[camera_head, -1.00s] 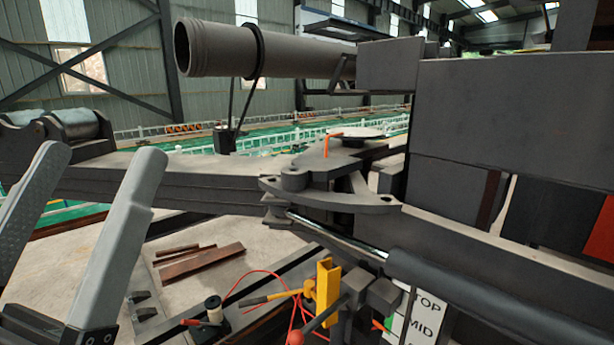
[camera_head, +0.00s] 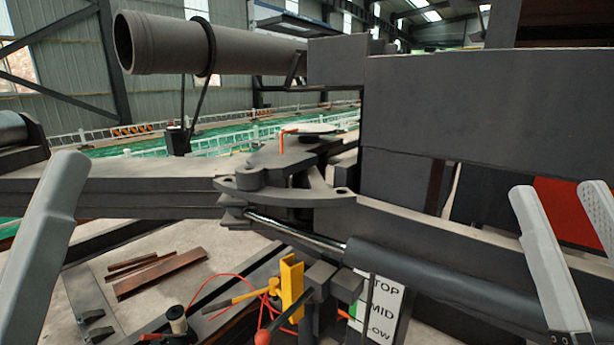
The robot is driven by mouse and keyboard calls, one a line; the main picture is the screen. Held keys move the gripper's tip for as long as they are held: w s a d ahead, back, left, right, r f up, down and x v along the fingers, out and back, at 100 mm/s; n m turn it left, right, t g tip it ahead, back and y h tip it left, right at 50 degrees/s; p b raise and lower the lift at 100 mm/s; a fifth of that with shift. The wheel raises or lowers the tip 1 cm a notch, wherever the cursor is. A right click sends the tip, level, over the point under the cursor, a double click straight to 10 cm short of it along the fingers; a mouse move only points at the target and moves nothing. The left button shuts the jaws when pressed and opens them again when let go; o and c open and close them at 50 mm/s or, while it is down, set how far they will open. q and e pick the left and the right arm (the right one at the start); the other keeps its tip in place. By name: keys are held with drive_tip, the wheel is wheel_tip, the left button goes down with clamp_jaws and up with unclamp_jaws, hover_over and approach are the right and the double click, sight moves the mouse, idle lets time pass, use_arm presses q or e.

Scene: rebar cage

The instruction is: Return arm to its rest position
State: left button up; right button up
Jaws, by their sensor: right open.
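My right gripper (camera_head: 557,190) has come into the right side of the head view. Its two pale grey fingers point up and stand apart, with nothing between them. Behind them is the dark machine beam. My left gripper shows as one pale grey finger (camera_head: 45,250) at the left edge; its other finger is outside the picture. There is empty space beside the visible fingertip, and nothing is held there. The rest of both arms is out of view, so their full pose cannot be told.
A dark grey machine with a hinged bracket (camera_head: 285,190) and a thick cylinder (camera_head: 440,280) fills the middle and right. A large pipe (camera_head: 165,45) is above.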

drive_tip(key=s+r+y+p, duration=0.1)
drive_tip(key=r+p, duration=1.3)
drive_tip(key=r, duration=0.2)
drive_tip(key=s+a+r+t+y+p, duration=0.1)
drive_tip(key=s+r+p, duration=0.1)
drive_tip(key=r+p, duration=1.3)
drive_tip(key=shift+a+r+m, duration=0.3)
drive_tip(key=shift+r+m, duration=0.1)
drive_tip(key=shift+r, duration=0.4)
drive_tip(key=shift+s+f, duration=0.15)
wheel_tip(320, 180, down, 60)
drive_tip(key=b, duration=6)
drive_tip(key=shift+f+b, duration=0.2)
drive_tip(key=shift+b, duration=0.1)
